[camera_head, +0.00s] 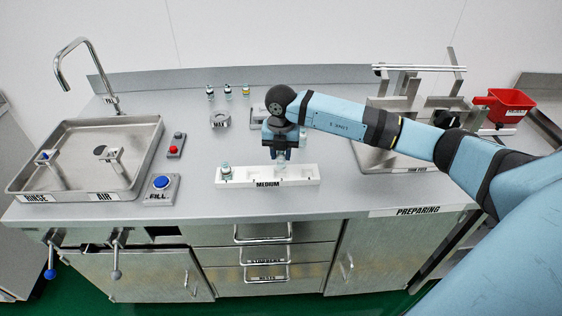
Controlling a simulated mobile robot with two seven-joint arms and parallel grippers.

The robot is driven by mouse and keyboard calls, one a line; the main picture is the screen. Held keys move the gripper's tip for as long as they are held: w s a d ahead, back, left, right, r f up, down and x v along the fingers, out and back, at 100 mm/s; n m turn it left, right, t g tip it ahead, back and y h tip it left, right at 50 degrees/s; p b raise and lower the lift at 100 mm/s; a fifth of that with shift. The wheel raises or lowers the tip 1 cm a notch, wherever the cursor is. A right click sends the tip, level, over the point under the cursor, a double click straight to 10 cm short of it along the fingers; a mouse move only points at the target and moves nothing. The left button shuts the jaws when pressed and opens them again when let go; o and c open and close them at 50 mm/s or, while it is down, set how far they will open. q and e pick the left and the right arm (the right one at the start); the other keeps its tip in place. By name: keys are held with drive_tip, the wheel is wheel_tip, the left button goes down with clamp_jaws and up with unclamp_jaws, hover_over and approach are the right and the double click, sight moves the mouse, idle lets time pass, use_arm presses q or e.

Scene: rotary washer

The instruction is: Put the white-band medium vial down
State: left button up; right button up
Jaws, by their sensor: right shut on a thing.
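My right gripper (280,150) points down over the middle of the white MEDIUM rack (303,175) near the counter's front. It is shut on a pale, clear vial (281,161), the white-band medium vial, which is upright at the rack. I cannot tell whether the vial's base touches the rack. Another vial (226,172) stands in the rack's left end. The right part of the rack looks empty. My left gripper is not in view.
Several small vials (228,91) stand at the back, behind a grey ring (220,118). A sink tray (140,165) and a FILL button (161,183) are at left. A metal stand (420,75) and red bin (508,103) are at right.

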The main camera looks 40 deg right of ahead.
sight(281, 164)
wheel_tip(281, 164, down, 4)
drive_tip(key=shift+f, duration=0.1)
drive_tip(key=shift+f, duration=0.1)
drive_tip(key=o, duration=0.9)
